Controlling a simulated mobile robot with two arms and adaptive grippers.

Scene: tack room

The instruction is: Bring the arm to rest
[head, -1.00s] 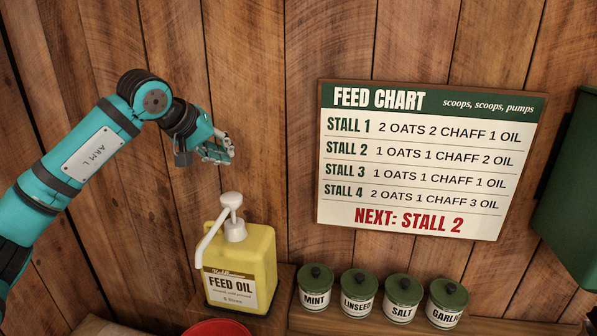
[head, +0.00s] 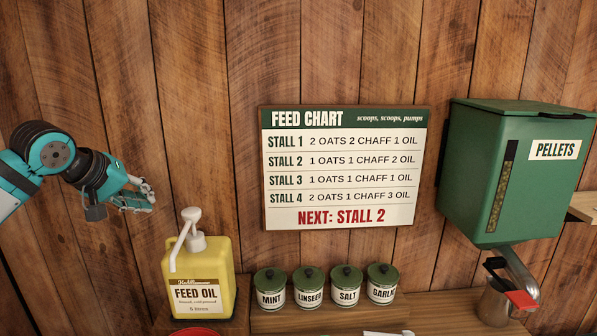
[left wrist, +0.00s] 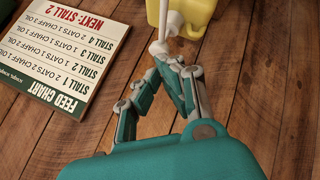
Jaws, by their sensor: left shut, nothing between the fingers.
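My left arm comes in from the left edge in the head view. Its gripper (head: 146,193) is up in front of the plank wall, left of and a little above the pump of the yellow feed oil jug (head: 205,262). The gripper is shut and empty, apart from the jug. In the left wrist view the closed fingers (left wrist: 184,72) point towards the jug's white pump (left wrist: 160,45), and the yellow jug (left wrist: 190,15) shows at the top edge. My right gripper is in neither view.
A feed chart (head: 340,170) hangs on the wall. Lidded tins such as the mint tin (head: 270,288) stand in a row on a wooden ledge. A green pellets bin (head: 500,170) hangs at right above a metal scoop (head: 500,300). A red rim (head: 190,331) shows at the bottom.

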